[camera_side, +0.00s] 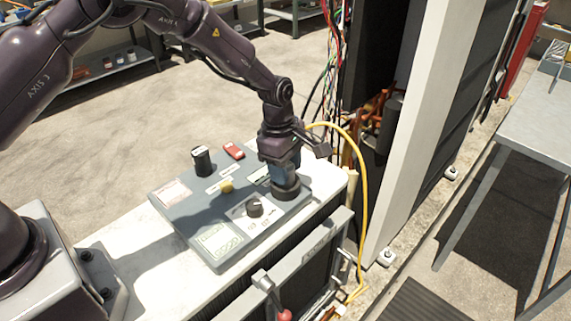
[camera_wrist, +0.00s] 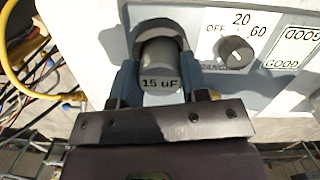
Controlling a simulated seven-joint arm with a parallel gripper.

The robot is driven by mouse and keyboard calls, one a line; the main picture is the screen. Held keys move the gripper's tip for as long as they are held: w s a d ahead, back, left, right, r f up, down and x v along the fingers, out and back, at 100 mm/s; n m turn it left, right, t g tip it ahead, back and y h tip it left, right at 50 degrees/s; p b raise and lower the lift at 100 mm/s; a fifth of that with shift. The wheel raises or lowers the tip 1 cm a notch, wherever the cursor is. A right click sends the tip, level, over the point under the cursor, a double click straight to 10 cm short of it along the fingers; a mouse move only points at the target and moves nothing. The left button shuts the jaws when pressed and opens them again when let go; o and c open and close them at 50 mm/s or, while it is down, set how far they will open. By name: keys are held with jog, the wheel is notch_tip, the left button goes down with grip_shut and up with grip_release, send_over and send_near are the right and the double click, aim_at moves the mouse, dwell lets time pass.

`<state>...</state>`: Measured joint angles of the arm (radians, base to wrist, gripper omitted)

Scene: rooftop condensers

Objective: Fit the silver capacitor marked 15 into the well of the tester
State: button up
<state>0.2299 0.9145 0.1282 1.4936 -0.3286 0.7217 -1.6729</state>
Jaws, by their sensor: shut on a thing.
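The silver capacitor, marked 15 uF (camera_wrist: 159,56), stands between the blue fingers of my gripper (camera_wrist: 159,76) in the wrist view. My gripper is shut on it. In the side view my gripper (camera_side: 286,176) points down at the far right corner of the grey tester (camera_side: 192,215), and its fingers hide the capacitor. The tester's well is a dark round collar (camera_side: 288,193) right under the fingers. In the wrist view the collar (camera_wrist: 138,36) curves around the capacitor's far end. I cannot tell how deep the capacitor sits in it.
On the tester are a dark upright cylinder (camera_side: 202,161), a red piece (camera_side: 234,151), a yellow button (camera_side: 226,186) and a black knob (camera_side: 254,207). A yellow hose (camera_side: 364,215) loops close to my gripper's right. An open cabinet with wires stands behind.

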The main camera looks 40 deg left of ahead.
jog(key=shift+f, duration=0.25)
jog(key=o, duration=1)
jog(key=shift+o, duration=0.2)
jog(key=shift+r, duration=0.1)
notch_tip(320, 180, up, 13)
jog(key=a, duration=0.1)
jog(key=shift+s+a+f, duration=0.15)
jog(key=shift+a+f, duration=0.05)
jog(key=shift+a, duration=0.05)
